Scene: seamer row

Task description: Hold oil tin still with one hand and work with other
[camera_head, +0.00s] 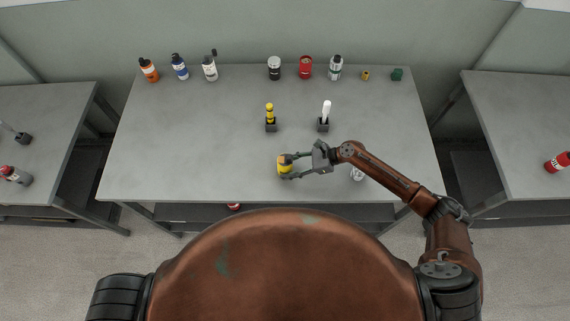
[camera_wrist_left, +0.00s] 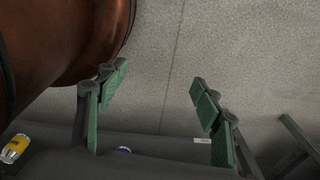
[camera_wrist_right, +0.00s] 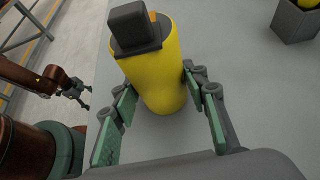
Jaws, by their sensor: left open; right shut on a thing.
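The oil tin (camera_head: 285,167), yellow with a dark cap, stands near the front edge of the middle table. In the right wrist view the tin (camera_wrist_right: 158,70) is upright between the fingers, with its black cap towards the camera. My right gripper (camera_head: 290,168) is shut on its body from the right side. My left gripper is outside the head view. In the left wrist view my left gripper (camera_wrist_left: 158,92) is open and empty, with floor between its fingers. In the right wrist view my left gripper (camera_wrist_right: 80,97) shows away from the tin.
A yellow tool (camera_head: 269,112) and a white tool (camera_head: 325,112) stand in small dark holders. Several bottles and cans, including a red can (camera_head: 306,68), line the back edge. A whitish item (camera_head: 357,173) is partly hidden under my right forearm. The table's left front is clear.

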